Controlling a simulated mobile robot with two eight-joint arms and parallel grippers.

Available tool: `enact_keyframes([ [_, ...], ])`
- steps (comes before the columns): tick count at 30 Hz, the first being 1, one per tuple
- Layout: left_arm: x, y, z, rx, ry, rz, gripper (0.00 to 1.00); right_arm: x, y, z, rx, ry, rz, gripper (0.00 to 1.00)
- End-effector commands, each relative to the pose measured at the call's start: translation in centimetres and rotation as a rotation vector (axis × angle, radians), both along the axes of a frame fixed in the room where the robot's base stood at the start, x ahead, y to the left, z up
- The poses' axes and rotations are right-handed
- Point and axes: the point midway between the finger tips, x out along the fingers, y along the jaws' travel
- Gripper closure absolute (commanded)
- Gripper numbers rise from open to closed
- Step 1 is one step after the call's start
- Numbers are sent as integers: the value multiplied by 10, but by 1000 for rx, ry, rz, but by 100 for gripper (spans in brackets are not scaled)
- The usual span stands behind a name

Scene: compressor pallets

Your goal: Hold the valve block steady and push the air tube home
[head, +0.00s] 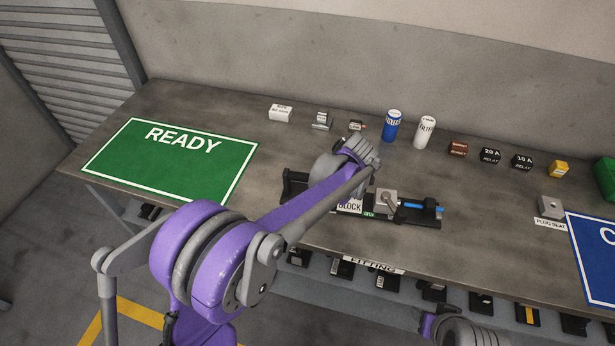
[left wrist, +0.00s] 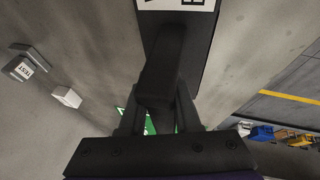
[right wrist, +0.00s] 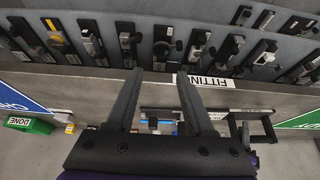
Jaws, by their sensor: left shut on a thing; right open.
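A grey metal valve block (head: 387,199) with a lever sits on a black fixture (head: 408,218) on the bench. A blue air tube (head: 412,206) lies in line with the block on its right, toward the fixture's right end; whether its end is fully seated is too small to tell. My left gripper (left wrist: 160,108) is shut on a dark bar (left wrist: 172,65) above the black plate with the white label; in the head view my own wrist hides the grip. My right gripper (right wrist: 160,85) is open and empty, near the bench's front edge, apart from the fixture.
A rack (right wrist: 150,40) of several dark fittings runs below the front edge, by the FITTING label (head: 374,267). Filters (head: 392,125), relays (head: 489,156) and small boxes line the back. A green READY mat (head: 170,165) lies left, empty; a blue mat (head: 597,255) lies right.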

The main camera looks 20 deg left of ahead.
Motion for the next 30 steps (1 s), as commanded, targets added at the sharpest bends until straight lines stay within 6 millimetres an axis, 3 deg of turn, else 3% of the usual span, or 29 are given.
enact_keyframes([
  [8, -1, -1, -2, -3, 3, 1, 100, 1, 0, 0, 0, 1, 0, 32],
  [14, -2, -1, -2, -3, 4, 1, 100, 24, 0, 20, -3, 32, 7, 32],
  [21, -2, -1, -2, -3, 4, 1, 100, 94, 0, 65, -10, 126, 26, 32],
  [30, -1, -1, -2, -3, 4, 1, 100, 188, 0, 98, -18, 255, 53, 32],
])
